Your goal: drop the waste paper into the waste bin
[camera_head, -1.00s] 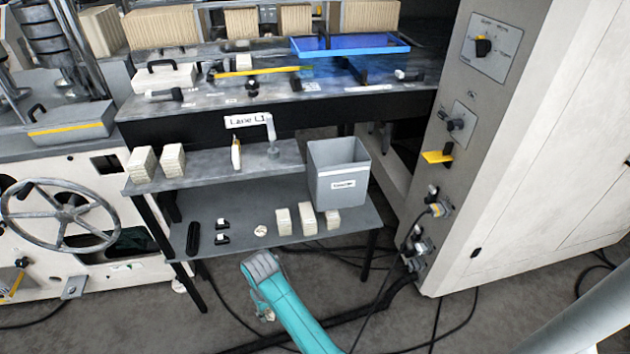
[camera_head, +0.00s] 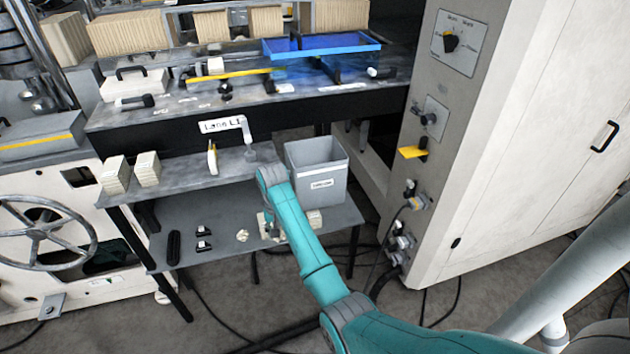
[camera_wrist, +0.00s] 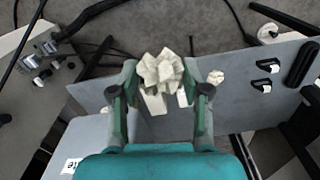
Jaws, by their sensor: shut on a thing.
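My gripper (camera_wrist: 161,70) is shut on a crumpled ball of whitish waste paper (camera_wrist: 162,72), seen between its fingers in the wrist view. The held paper does not show clearly in the head view, where my arm covers that area. Another crumpled paper (camera_head: 242,236) lies on the lower shelf, and it also shows in the wrist view (camera_wrist: 216,77). The grey waste bin (camera_head: 319,177), open at the top with a label on its front, stands at the right end of the shelf unit. My gripper is at the shelf's front, left of the bin and apart from it.
The lower shelf (camera_head: 205,215) holds two small black-and-white items and pale blocks, partly behind my arm. A machine cabinet (camera_head: 480,150) stands close right of the bin.

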